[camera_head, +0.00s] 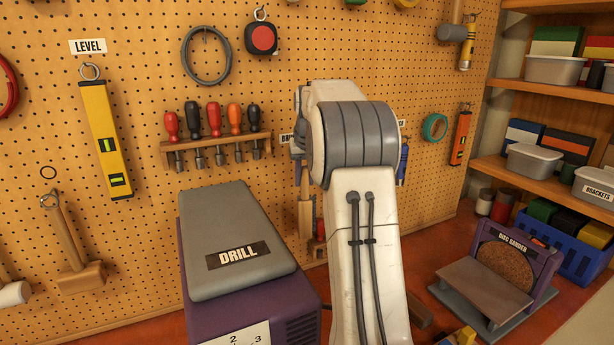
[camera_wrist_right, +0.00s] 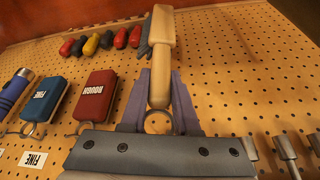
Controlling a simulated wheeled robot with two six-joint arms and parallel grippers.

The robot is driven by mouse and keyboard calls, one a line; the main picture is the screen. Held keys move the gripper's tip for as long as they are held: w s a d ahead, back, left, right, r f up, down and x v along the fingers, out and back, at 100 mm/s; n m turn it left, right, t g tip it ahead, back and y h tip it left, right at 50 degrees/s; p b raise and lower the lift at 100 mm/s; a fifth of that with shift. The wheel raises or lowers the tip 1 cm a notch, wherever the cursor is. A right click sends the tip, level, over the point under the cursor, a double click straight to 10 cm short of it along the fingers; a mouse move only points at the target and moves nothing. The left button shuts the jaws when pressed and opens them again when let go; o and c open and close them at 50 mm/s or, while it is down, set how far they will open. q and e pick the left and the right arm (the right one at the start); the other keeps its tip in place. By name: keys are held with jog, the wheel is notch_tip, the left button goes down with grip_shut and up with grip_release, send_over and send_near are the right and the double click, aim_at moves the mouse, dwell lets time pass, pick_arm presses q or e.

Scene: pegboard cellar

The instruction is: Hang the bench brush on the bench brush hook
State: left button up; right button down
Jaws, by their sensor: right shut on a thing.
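The bench brush shows in the wrist view as a pale wooden body and handle (camera_wrist_right: 161,60) with a metal ring (camera_wrist_right: 158,122) at its end. My right gripper (camera_wrist_right: 158,105) is shut on its handle near the ring, with one purple-grey finger on each side. In the head view the brush (camera_head: 305,215) hangs down in front of the pegboard, left of my arm. My right gripper (camera_head: 298,145) is mostly hidden there by my white wrist. I cannot make out the hook. My left gripper is out of view.
A screwdriver rack (camera_head: 216,150) is left of my right gripper. Red (camera_wrist_right: 96,95) and blue (camera_wrist_right: 45,103) sanding blocks hang beside it in the wrist view. A disc sander (camera_head: 495,275) stands right.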

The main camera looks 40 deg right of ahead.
jog(key=w+p, duration=0.2)
jog(key=w, duration=0.1)
jog(key=w+d+f+p, duration=0.1)
jog(key=p, duration=0.1)
jog(key=shift+w+d, duration=0.1)
jog(key=shift+w, duration=0.3)
dwell(0.7)
jog(key=c, duration=0.6)
grip_release()
